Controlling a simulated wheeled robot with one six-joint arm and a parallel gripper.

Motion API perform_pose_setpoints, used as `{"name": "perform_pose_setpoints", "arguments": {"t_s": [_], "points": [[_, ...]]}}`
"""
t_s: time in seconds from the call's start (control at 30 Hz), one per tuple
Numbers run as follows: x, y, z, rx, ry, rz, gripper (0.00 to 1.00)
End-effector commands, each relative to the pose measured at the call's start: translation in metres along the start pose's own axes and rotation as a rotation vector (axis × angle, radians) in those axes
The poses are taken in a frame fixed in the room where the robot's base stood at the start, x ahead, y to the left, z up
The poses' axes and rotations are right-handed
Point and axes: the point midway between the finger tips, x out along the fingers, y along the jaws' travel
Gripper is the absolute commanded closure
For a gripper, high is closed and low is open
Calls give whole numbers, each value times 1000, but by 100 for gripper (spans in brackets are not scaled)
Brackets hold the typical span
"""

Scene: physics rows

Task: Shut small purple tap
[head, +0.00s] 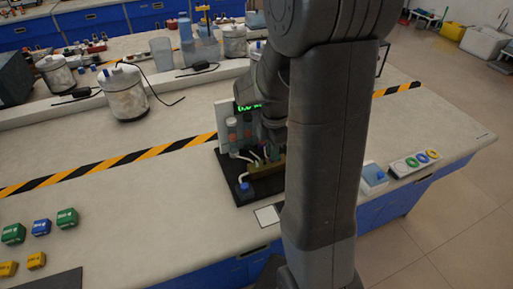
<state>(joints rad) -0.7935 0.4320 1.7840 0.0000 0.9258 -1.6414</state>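A small rig with a black base (232,189) stands on the bench at the picture's middle. It has a pale upright panel (222,116), a brass-coloured block (265,170) with thin pale tubes, and a small blue part (244,187) near its front left corner. I cannot pick out a purple tap; the right part of the rig is hidden behind my arm. My gripper (273,132) is at the end of my dark wrist, in front of or over the rig's upper part. Its fingers are too small and covered to tell whether they are open or touching anything.
A black-and-yellow stripe (110,165) crosses the bench behind the rig. Green, blue and yellow blocks (41,227) sit at the left. A blue-and-white box (374,178) and a panel with coloured rings (415,163) lie to the right. A lidded pot (125,94) stands behind.

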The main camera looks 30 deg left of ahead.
Motion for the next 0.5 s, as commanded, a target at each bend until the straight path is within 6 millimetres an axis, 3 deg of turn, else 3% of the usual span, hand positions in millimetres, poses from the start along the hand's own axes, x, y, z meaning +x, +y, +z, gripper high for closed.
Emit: {"name": "perform_pose_setpoints", "arguments": {"t_s": [0.5], "points": [[10,0,0,0,0,0,88]]}}
